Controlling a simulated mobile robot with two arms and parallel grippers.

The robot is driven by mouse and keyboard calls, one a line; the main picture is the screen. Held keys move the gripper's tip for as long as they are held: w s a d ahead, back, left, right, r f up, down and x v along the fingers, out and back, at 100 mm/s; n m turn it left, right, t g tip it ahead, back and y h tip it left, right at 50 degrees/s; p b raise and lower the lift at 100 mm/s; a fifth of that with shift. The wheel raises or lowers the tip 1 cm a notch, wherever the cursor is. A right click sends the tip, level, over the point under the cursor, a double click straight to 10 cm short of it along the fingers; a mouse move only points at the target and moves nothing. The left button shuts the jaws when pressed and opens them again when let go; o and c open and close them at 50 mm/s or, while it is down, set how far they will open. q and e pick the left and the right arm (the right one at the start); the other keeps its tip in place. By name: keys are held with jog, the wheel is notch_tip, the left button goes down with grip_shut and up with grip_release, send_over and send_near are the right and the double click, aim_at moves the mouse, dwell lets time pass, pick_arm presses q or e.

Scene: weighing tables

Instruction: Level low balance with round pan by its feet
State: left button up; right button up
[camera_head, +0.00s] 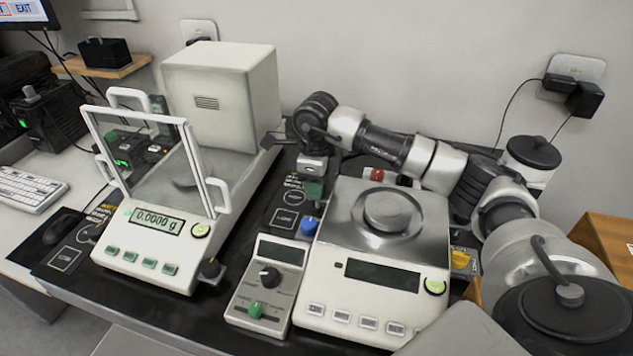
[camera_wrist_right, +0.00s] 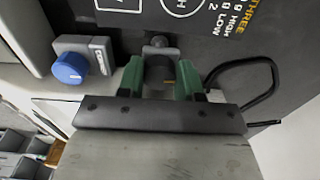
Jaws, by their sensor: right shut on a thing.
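The low balance (camera_head: 345,296) with the round pan (camera_head: 387,210) stands right of centre on the dark mat. Its front display is dark. A blue knob (camera_head: 308,227) is at its left side, a yellow one (camera_head: 460,260) at its right and a red one (camera_head: 376,175) behind. The blue knob also shows in the right wrist view (camera_wrist_right: 70,67). My right gripper (camera_wrist_right: 160,78), with green fingers, is shut on a dark round knob (camera_wrist_right: 158,72) and shows in the head view (camera_head: 313,187) behind the blue knob. I cannot tell what that knob belongs to. My left gripper is out of view.
A tall balance (camera_head: 220,100) with a glass front reads 0.0000 g at the left. A small control box (camera_head: 265,285) with a black dial stands between the balances. A dark cable loop (camera_wrist_right: 250,85) lies right of my right gripper. A keyboard (camera_head: 28,190) is far left.

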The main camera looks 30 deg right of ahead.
jog(key=shift+m, duration=0.3)
jog(key=shift+d+m+p, duration=0.1)
jog(key=shift+m+p, duration=0.4)
jog(key=shift+m, duration=2.1)
jog(key=shift+w, duration=0.1)
jog(key=o, duration=0.9)
jog(key=shift+o, duration=0.2)
